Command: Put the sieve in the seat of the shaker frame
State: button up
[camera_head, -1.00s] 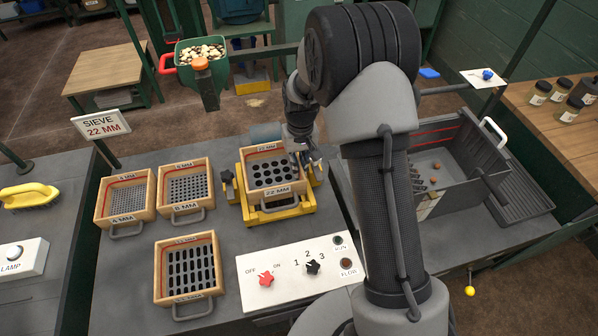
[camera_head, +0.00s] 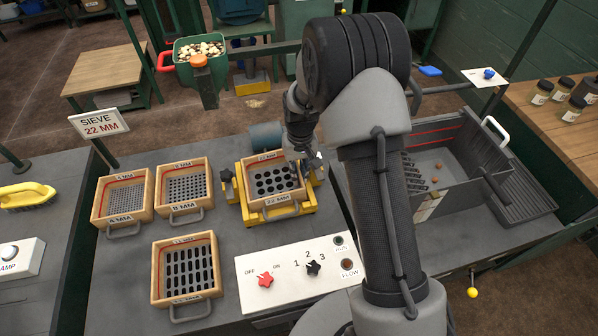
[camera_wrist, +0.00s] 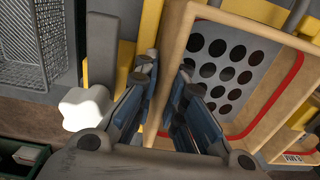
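The 22 MM sieve (camera_head: 278,203) is a square wooden tray with a round-holed plate and a front handle. It sits level within the yellow shaker frame (camera_head: 307,207), low between its sides; whether it rests fully on the seat is hidden. My gripper (camera_head: 305,160) is at the sieve's right wall. In the wrist view, the two fingers of my gripper (camera_wrist: 167,75) stand on either side of the sieve's wooden wall (camera_wrist: 177,38) and appear closed on it. The holed plate and red inner line lie to the right of the fingers. The shaker frame (camera_wrist: 101,60) shows yellow beside them.
Three other sieves stand left on the bench: 4 MM (camera_head: 123,198), 8 MM (camera_head: 184,190) and a slotted one (camera_head: 187,268). A control panel (camera_head: 300,265) lies in front. A sign (camera_head: 99,123) reads SIEVE 22 MM. A white star knob (camera_wrist: 85,108) is close to my fingers.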

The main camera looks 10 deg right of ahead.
jog(key=shift+o, duration=0.4)
jog(key=shift+r, duration=0.1)
jog(key=s+r+t+p, duration=0.1)
jog(key=s+r+p, duration=0.25)
jog(key=r, duration=1.75)
jog(key=s+r+t, duration=0.1)
jog(key=s+r, duration=0.7)
jog(key=s, duration=0.1)
jog(key=s+r+t, duration=0.2)
jog(key=s+r, duration=0.1)
jog(key=s, duration=1.3)
jog(key=shift+s+t, duration=0.3)
jog(key=shift+o, duration=0.5)
jog(key=shift+r, duration=0.1)
